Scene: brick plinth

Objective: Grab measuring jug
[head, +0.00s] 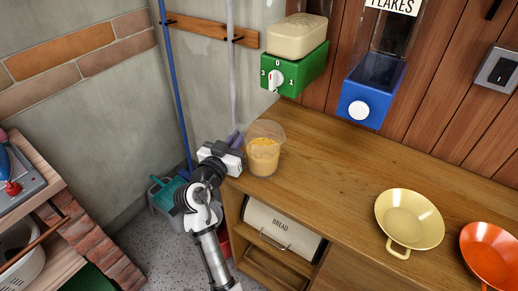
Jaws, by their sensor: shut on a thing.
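The measuring jug (264,153) is a clear container with orange-yellow contents in its lower part. It stands upright at the left end of the wooden counter. My gripper (240,146) is at the jug's left side and is shut on it, with the purple-grey fingers partly hidden by the white gripper body. The exact grip point on the jug cannot be made out.
The wooden counter (330,170) is clear between the jug and a yellow pan (408,219); an orange pan (490,254) lies further right. Green (293,72) and blue (370,92) dispensers hang above. A bread bin (283,229) sits below. A grey-teal bucket (168,194) stands behind my arm.

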